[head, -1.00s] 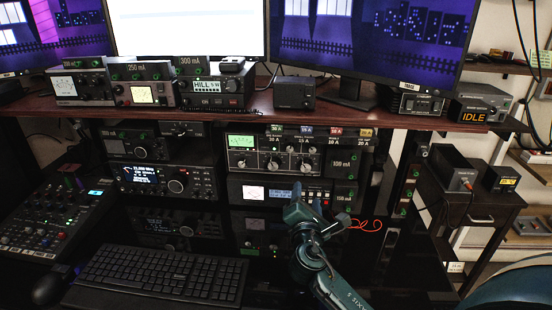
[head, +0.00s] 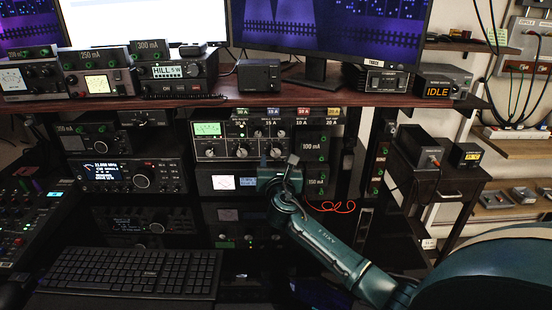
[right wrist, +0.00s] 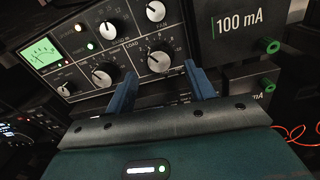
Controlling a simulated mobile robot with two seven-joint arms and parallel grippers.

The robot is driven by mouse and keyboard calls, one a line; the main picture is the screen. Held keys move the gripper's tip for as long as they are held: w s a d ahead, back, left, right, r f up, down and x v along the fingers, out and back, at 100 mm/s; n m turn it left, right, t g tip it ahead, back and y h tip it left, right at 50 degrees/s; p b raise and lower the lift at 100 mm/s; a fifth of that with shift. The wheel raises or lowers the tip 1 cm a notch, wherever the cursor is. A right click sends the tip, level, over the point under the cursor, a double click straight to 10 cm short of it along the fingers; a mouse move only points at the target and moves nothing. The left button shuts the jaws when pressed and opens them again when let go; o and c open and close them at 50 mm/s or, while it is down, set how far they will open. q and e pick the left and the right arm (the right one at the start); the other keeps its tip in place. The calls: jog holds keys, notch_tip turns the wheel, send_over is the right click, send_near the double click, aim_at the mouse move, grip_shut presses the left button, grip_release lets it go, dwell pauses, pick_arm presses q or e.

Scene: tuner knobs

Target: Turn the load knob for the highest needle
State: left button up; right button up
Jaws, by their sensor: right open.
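The tuner (head: 290,125) is a grey-and-black unit on the shelf below the monitors. Its lit green needle meter (head: 208,129) is at the left of its panel and also shows in the right wrist view (right wrist: 40,55); the needle's exact reading is too small to tell. The load knob (right wrist: 160,57), white-topped with a dial around it, is right of another large knob (right wrist: 103,75). My right gripper (head: 278,163) is open in front of the panel. In the right wrist view its two blue fingers (right wrist: 159,73) lie either side of and just below the load knob, apparently not touching it.
A radio with a large dial (head: 135,176) stands left of the tuner. A meter unit (head: 222,183) sits directly beneath it. A red cable (head: 332,207) curls right of my wrist. The keyboard (head: 125,272) lies on the desk in front. A shelf edge (head: 180,103) runs above.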

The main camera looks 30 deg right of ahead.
aim_at(276, 154)
jog(key=shift+x, duration=1.7)
jog(key=shift+c, duration=0.5)
jog(key=c, duration=0.9)
